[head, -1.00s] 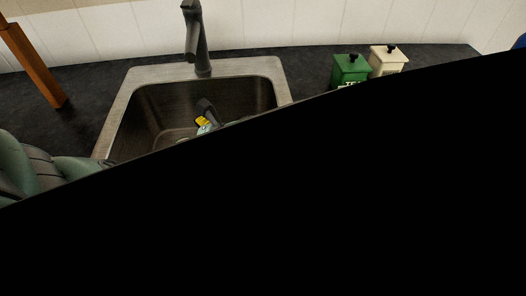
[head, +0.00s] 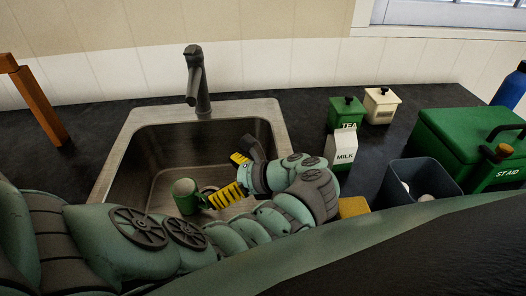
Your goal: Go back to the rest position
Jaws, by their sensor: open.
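My gripper (head: 226,178) is over the sink (head: 128,165), with its yellow-and-black fingers spread apart and pointing left. No object shows between the fingers. My green, jointed arm comes in from the lower left, bends at the right and folds back toward the sink. A green mug (head: 186,196) is in the sink, just left of the lower finger. I cannot tell whether the finger touches it. Part of the sink floor is hidden behind my arm.
A faucet (head: 197,85) stands behind the sink. To the right are a tea canister (head: 346,111), cream canister (head: 381,106), milk carton (head: 341,151), dark bin (head: 397,178), green first-aid box (head: 460,140) and blue bottle (head: 512,88). A yellow block (head: 353,207) lies by my arm.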

